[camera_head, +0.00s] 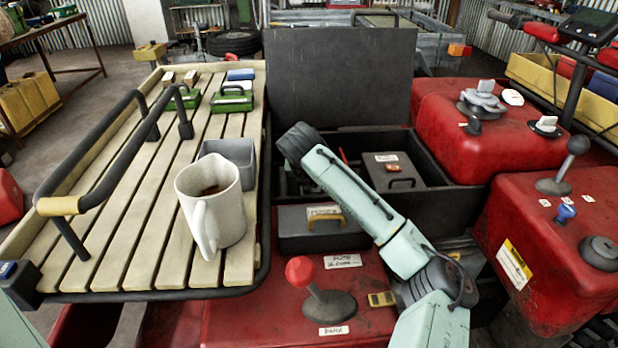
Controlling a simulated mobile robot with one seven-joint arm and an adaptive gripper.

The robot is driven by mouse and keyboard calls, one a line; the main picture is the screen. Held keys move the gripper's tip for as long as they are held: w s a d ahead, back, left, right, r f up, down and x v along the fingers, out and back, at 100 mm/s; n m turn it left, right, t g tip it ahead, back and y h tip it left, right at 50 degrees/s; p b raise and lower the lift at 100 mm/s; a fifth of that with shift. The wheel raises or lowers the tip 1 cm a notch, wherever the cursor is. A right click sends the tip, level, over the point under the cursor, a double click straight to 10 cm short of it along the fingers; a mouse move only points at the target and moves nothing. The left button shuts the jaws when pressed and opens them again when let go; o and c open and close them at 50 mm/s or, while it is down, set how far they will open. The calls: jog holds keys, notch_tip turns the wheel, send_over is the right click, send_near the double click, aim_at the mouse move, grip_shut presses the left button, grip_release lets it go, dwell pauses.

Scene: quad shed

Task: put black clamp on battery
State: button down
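The battery cannot be told for certain. A dark grey box with a white label and a handle (403,180) sits inside an open dark case (455,193). A similar grey box with a yellow handle (290,237) sits at the front, near the red body. No black clamp can be made out. A small red thing (342,155) shows inside the case, partly hidden by my arm. My pale green arm reaches from the bottom right up over the case and ends in view at a black joint. My gripper is not visible.
A slatted wooden rack (120,230) with a black rail fills the left. It holds a mug (222,215), a grey bin (238,155) and green boxes (232,98). A red-knobbed lever (301,272) stands in front. Red tanks (470,145) flank the right. The case's raised lid (340,75) stands behind.

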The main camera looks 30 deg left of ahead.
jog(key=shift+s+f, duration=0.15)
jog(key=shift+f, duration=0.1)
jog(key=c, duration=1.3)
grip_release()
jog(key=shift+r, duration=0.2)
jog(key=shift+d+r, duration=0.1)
